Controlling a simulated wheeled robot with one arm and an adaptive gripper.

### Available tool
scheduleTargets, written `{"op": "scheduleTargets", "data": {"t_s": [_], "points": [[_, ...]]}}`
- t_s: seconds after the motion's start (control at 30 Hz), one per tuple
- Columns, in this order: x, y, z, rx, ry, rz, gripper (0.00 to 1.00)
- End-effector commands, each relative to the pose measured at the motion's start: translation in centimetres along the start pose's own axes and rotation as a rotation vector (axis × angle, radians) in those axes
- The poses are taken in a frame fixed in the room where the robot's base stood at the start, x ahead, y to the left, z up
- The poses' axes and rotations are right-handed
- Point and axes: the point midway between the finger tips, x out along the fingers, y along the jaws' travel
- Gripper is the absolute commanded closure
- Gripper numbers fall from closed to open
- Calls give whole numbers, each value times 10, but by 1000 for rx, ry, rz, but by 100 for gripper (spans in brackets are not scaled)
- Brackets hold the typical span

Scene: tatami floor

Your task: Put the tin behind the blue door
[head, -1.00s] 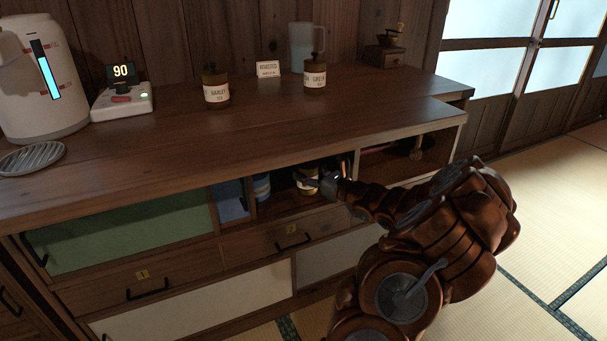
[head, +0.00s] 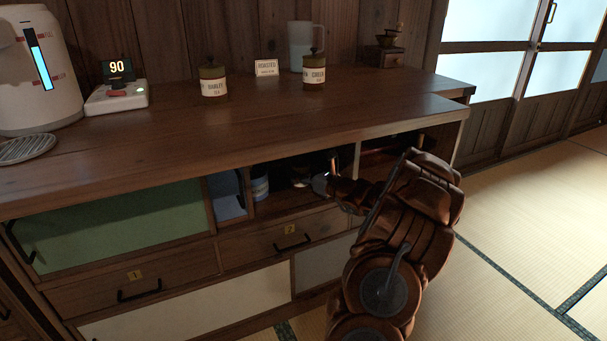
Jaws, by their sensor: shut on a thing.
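The blue door (head: 227,194) is a small sliding panel in the cabinet's upper row, slid to the left beside the green door. To its right is an open, dark compartment. My gripper (head: 318,184) reaches into this opening from the right. It is shut on a tin (head: 301,182), which shows dimly in the shadow, with only a pale patch of its label lit. The tin's base and its contact with the compartment floor are hard to make out.
A blue and white container (head: 260,188) stands inside, left of the tin. The green door (head: 120,225) is at left; drawers lie below. On the counter stand a barley tin (head: 214,84), a green tea tin (head: 313,74), a roasted sign (head: 266,68) and a pitcher (head: 303,45).

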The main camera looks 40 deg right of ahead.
Motion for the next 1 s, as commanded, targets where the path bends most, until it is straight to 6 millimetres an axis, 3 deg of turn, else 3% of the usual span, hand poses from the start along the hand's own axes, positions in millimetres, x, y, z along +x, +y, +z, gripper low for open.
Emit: {"op": "scheduleTargets", "data": {"t_s": [0.33, 0.37, 0.6, 1.0], "points": [[0, 0, 0, -1, -2, -1, 98], [0, -1, -1, -1, -2, -2, 41], [0, 0, -1, -1, -1, -1, 17], [0, 0, 1, -2, 0, -1, 17]]}}
